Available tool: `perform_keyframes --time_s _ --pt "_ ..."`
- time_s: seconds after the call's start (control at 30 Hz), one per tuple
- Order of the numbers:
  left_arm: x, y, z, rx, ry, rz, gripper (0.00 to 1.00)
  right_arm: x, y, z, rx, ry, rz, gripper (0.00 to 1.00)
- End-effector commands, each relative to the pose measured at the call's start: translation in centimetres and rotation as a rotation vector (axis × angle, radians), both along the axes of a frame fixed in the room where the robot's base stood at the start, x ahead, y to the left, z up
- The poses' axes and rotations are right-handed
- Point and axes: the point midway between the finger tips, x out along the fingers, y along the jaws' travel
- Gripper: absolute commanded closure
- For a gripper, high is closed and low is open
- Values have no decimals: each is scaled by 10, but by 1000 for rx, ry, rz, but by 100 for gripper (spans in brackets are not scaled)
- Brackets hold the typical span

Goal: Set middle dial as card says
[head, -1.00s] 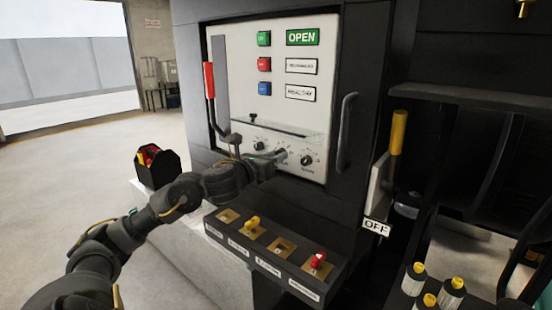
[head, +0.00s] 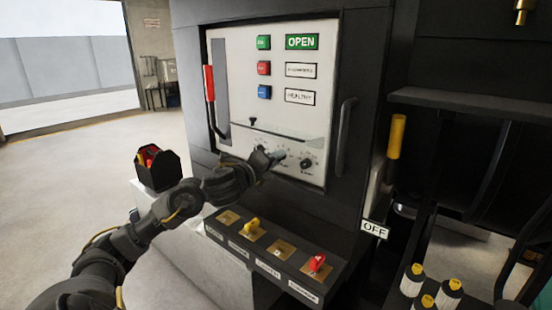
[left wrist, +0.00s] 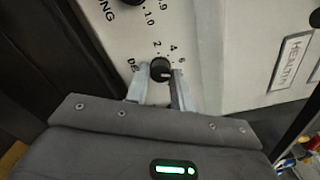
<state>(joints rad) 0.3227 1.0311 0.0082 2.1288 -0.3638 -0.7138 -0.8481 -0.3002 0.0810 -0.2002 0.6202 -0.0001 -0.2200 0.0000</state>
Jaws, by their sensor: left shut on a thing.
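The middle dial (left wrist: 160,67) is a small dark round knob on a pale panel (head: 232,60), with the numbers 2, 4 and 6 around it in the left wrist view. My left gripper (head: 277,155) reaches the lower part of that panel from the left. In the left wrist view its two fingers (left wrist: 160,76) stand one on each side of the knob and are shut on it. The gripper hides the middle dial in the head view. The right-hand dial (head: 306,164) is beside it. The knob's pointer is too small to read. I see no card I can identify. My right gripper is not in view.
A red lever (head: 209,82) and a black handle (head: 343,130) flank the panel. Below, a ledge carries yellow and red switches (head: 318,262). A yellow-handled lever (head: 397,137) stands right, above an OFF label. Another dial (left wrist: 130,2) lies close to the gripped one.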

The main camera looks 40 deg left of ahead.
Motion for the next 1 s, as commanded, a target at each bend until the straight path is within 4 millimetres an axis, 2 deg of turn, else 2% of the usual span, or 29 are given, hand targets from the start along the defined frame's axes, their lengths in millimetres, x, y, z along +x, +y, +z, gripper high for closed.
perform_keyframes --time_s 0.2,0.5,1.0 --pt "0 0 2 -165 -4 1 99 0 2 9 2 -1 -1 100" --pt "0 0 2 -305 -7 2 99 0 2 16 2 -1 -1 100" --pt "0 1 1 -350 -8 2 99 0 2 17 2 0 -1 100"
